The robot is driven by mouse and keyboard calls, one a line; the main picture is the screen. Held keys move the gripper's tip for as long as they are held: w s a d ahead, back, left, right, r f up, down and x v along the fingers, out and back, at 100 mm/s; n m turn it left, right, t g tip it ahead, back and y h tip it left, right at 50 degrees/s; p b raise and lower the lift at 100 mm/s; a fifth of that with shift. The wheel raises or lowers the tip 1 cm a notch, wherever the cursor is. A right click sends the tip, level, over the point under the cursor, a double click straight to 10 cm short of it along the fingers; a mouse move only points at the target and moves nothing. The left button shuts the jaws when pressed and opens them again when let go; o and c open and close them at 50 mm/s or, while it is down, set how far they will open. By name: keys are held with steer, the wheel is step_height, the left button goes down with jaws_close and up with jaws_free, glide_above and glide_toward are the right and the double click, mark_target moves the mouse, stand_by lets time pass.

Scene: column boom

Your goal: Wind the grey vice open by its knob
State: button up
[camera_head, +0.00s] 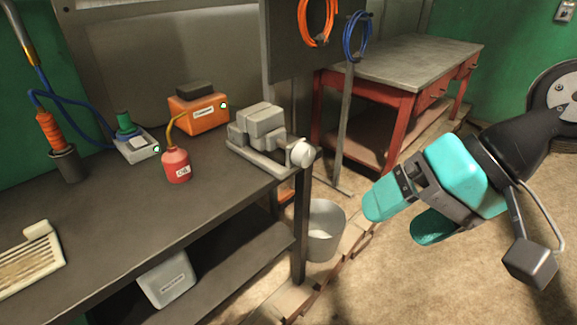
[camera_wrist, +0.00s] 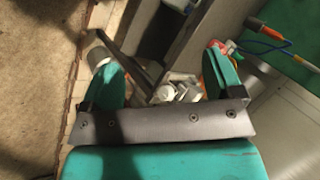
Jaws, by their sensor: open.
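The grey vice (camera_head: 258,140) sits at the right end of the dark workbench. Its round white knob (camera_head: 303,153) faces right, at the bench's end. My gripper (camera_head: 400,222) has teal fingers, is open and empty, and hangs in the air to the right of the knob, apart from it. In the wrist view my gripper (camera_wrist: 168,75) shows its two fingers spread. The knob (camera_wrist: 165,93) and part of the vice (camera_wrist: 188,92) show between them, partly hidden by the gripper's base. I cannot tell how far apart the vice's jaws are.
On the workbench (camera_head: 120,215) stand a red oil can (camera_head: 176,165), an orange box (camera_head: 199,112) and a soldering station (camera_head: 135,146). A grey bucket (camera_head: 325,232) stands on the floor below the vice. A red table (camera_head: 405,65) stands behind. Space between gripper and knob looks clear.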

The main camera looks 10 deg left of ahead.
steer(key=w+a+f+m+t+y+b, duration=0.25)
steer(key=w+f+m+y+b, duration=0.3)
steer(key=w+f+m, duration=0.35)
steer(key=m+t+y+b, duration=0.2)
steer(key=m+t+b, duration=0.45)
steer(key=m, duration=0.95)
glide_toward(309, 156)
steer(key=shift+t, duration=0.3)
steer(key=p+x, duration=0.3)
steer(key=x, duration=0.7)
steer(key=shift+w+a+f+p, duration=0.15)
steer(key=shift+a+f+p, duration=0.05)
steer(key=shift+a+p, duration=0.1)
steer(key=shift+c, duration=0.5)
steer(key=c, duration=0.8)
steer(key=shift+n, duration=0.3)
steer(key=shift+c, duration=0.2)
